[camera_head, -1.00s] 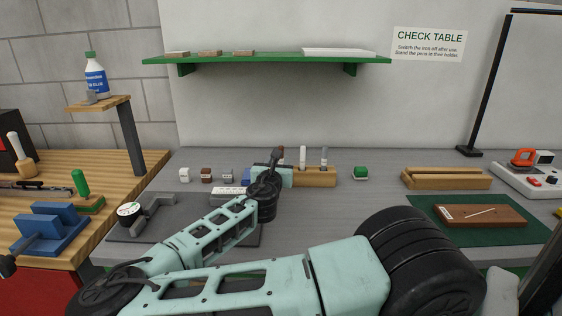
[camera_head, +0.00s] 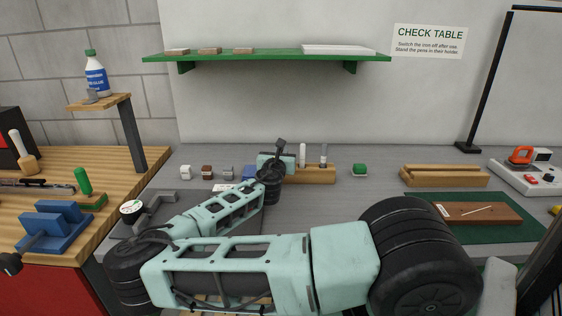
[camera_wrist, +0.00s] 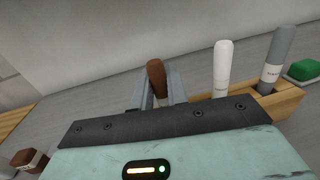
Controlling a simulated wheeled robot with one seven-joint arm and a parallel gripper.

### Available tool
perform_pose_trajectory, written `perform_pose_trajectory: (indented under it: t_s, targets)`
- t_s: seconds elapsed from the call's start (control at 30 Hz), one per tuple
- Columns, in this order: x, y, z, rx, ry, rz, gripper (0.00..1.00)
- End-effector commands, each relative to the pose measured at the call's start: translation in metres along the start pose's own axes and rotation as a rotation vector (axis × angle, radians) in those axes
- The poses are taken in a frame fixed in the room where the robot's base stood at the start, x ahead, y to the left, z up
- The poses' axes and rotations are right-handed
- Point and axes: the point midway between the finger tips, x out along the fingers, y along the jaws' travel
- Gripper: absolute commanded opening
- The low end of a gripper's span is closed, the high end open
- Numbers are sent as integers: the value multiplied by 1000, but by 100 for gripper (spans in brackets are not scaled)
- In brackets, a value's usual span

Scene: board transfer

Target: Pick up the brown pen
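The brown pen (camera_wrist: 156,75) stands upright between the two fingers of my gripper (camera_wrist: 158,92) in the wrist view. The fingers flank it closely, but I cannot tell whether they press on it. Its lower part is hidden behind the gripper body. In the head view my gripper (camera_head: 279,152) is at the left end of the wooden pen holder (camera_head: 318,176), and the brown pen cannot be made out there. A white pen (camera_wrist: 223,68) and a grey pen (camera_wrist: 277,58) stand in the holder (camera_wrist: 286,101), to the right of the brown pen.
A green block (camera_head: 359,169) lies right of the holder, and small white, brown and grey blocks (camera_head: 207,171) lie left of it. A grooved wooden block (camera_head: 445,177) and a green mat (camera_head: 512,228) are farther right. A green shelf (camera_head: 270,57) hangs above.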

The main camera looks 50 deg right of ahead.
Motion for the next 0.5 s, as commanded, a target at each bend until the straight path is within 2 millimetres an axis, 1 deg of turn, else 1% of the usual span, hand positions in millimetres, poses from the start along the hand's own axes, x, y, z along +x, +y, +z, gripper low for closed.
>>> perform_pose_trajectory:
  t_s: [0.23, 0.33, 0.43, 0.5]
  targets:
    - [0, 0, 0, 0, 0, 0, 0]
    - [0, 0, 4, 2, -1, 0, 0]
    - [0, 0, 14, 4, -1, 0, 0]
    - [0, 0, 27, 6, -2, -1, 0]
